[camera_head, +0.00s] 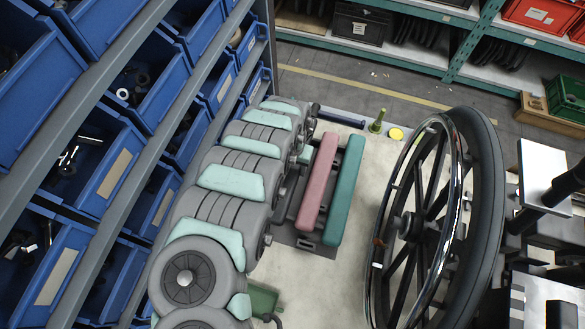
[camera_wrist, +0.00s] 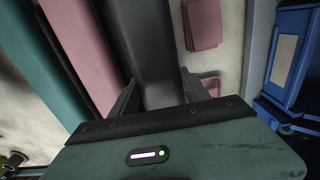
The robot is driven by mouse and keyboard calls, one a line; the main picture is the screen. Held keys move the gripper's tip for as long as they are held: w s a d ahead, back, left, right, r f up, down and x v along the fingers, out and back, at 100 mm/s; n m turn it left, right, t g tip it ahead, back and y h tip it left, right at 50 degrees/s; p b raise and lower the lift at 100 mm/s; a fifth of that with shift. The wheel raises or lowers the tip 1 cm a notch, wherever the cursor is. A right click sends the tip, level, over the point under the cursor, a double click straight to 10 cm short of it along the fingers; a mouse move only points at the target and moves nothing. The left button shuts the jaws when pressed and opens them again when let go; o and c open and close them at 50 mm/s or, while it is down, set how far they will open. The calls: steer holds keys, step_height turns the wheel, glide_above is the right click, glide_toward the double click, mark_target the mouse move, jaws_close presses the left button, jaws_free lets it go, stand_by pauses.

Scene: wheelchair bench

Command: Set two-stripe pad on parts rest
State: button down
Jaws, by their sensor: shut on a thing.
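In the wrist view my gripper (camera_wrist: 158,92) is shut on a dark grey pad (camera_wrist: 152,40), which runs away from the jaws. I see no stripes on its visible face. A pink pad (camera_wrist: 82,38) and a teal pad (camera_wrist: 32,60) lie beside it on the left. In the head view the pink pad (camera_head: 318,182) and teal pad (camera_head: 344,190) lie side by side on a dark parts rest (camera_head: 309,243). My arm hides most of the gripper and the held pad there. I cannot tell whether the held pad touches the rest.
A wheelchair wheel (camera_head: 475,215) stands right of the pads, with bare bench (camera_head: 340,275) between. A green peg (camera_head: 378,121) and yellow disc (camera_head: 395,134) are at the back. Blue bins (camera_head: 95,150) line the left. Another pink item (camera_wrist: 203,25) shows in the wrist view.

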steer(key=shift+f, duration=0.6)
steer(key=shift+f+b, duration=0.4)
steer(key=shift+f, duration=0.2)
steer(key=c, duration=0.5)
jaws_free()
